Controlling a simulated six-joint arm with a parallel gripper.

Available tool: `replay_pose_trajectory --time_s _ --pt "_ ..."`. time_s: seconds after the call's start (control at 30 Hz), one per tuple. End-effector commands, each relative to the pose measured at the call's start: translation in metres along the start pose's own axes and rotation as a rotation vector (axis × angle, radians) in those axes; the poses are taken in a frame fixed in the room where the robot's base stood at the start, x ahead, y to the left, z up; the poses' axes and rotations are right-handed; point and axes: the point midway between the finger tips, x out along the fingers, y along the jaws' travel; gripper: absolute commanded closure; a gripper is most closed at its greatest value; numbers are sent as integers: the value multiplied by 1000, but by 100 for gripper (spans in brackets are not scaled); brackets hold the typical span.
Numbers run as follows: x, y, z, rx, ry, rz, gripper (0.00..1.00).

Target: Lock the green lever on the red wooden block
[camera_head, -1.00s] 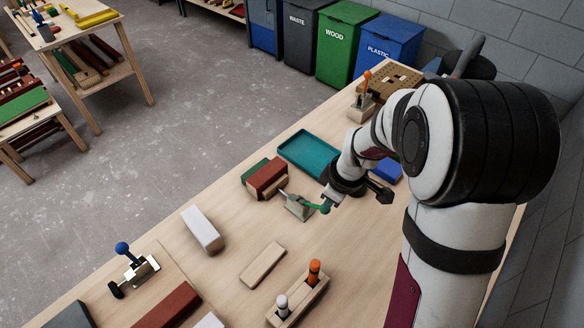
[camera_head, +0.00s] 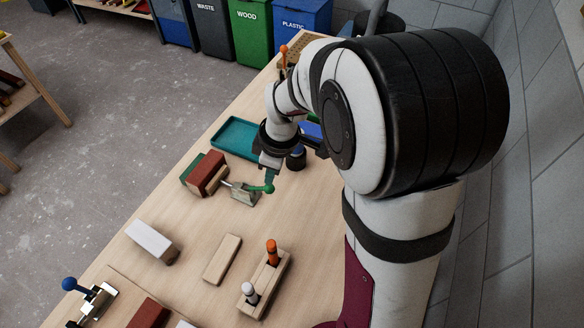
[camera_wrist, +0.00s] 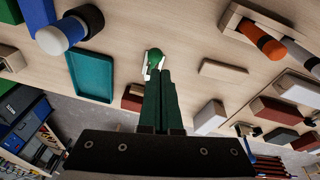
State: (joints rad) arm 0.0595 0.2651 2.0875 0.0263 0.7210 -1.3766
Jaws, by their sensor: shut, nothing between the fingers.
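The red wooden block (camera_head: 208,173) lies on the bench with a green block (camera_head: 190,170) against its far side. A grey metal toggle clamp (camera_head: 245,195) stands at its right, and its rod reaches toward the red block. The clamp's green lever (camera_head: 267,189) lies low and points right, away from the block. My gripper (camera_head: 269,180) is just above the lever's end. In the wrist view its dark green fingers (camera_wrist: 161,72) are closed together, tips beside the lever's green knob (camera_wrist: 153,57). I cannot tell whether they touch. The fingers partly hide the red block (camera_wrist: 131,99).
A teal tray (camera_head: 237,136) lies behind the clamp. A white block (camera_head: 151,241), a flat wooden piece (camera_head: 222,258) and a holder with orange and white pegs (camera_head: 264,285) are nearer. A blue-knobbed clamp (camera_head: 92,300) is at lower left.

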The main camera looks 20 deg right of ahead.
Motion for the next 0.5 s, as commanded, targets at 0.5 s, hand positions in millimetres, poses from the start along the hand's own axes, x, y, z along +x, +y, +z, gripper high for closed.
replay_pose_trajectory --time_s 0.5 --pt "-58 -10 50 1 4 3 100"
